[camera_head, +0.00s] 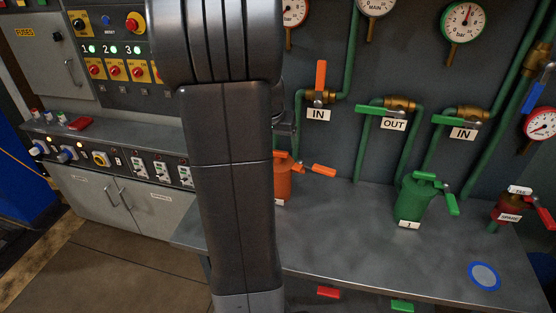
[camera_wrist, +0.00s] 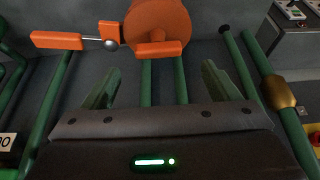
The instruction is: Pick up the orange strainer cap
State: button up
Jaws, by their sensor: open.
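The orange strainer (camera_head: 283,183) stands on the grey bench in the head view, partly hidden behind my arm. Its orange lever (camera_head: 323,170) sticks out to the right. In the wrist view the round orange cap (camera_wrist: 158,20) shows at the top centre, cut off by the frame edge, with an orange bar (camera_wrist: 158,49) across its near side. The lever also shows there (camera_wrist: 58,40), to the left. My gripper (camera_wrist: 161,74) is open and empty, its two fingers spread below the cap in the picture and apart from it. In the head view my arm hides most of the gripper.
Green pipes (camera_wrist: 180,78) run near the fingers. A green strainer (camera_head: 411,203) and a red spare one (camera_head: 508,208) stand to the right on the bench (camera_head: 350,245). An orange valve handle (camera_head: 320,75) stands upright above the orange strainer. Gauges hang on the wall.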

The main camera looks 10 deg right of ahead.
jog(key=shift+s+p+x, duration=0.1)
jog(key=shift+p+x, duration=0.15)
jog(key=shift+x, duration=1.45)
jog(key=shift+s+p+x, duration=0.15)
jog(key=shift+p+x, duration=0.05)
jog(key=shift+x, duration=1.45)
jog(key=shift+f, duration=0.1)
jog(key=c, duration=1.4)
